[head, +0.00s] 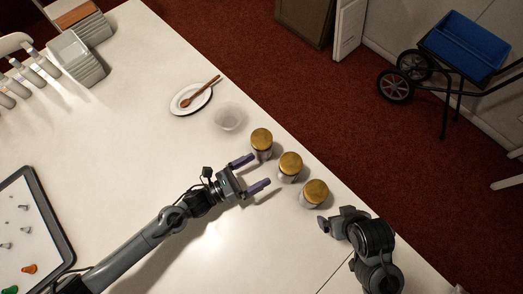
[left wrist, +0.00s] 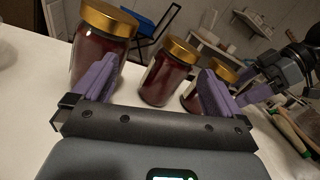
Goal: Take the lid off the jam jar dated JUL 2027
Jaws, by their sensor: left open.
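Three jam jars with gold lids and dark red contents stand in a row near the table's edge. They are the far jar (head: 261,140), the middle jar (head: 290,166) and the near jar (head: 314,191). In the left wrist view the far jar (left wrist: 98,45), middle jar (left wrist: 165,74) and partly hidden near jar (left wrist: 188,97) all have lids on. No date is readable. My left gripper (head: 251,174) is open and empty, its purple fingers pointing at the jars, with the middle jar ahead between them. My right gripper (head: 325,226) is beside the near jar; its opening is unclear.
A clear bowl (head: 228,117) and a white plate (head: 178,105) with a wooden spoon (head: 200,92) lie beyond the jars. A dark-rimmed tray (head: 50,225) is at left. White containers (head: 76,60) stand at the back left.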

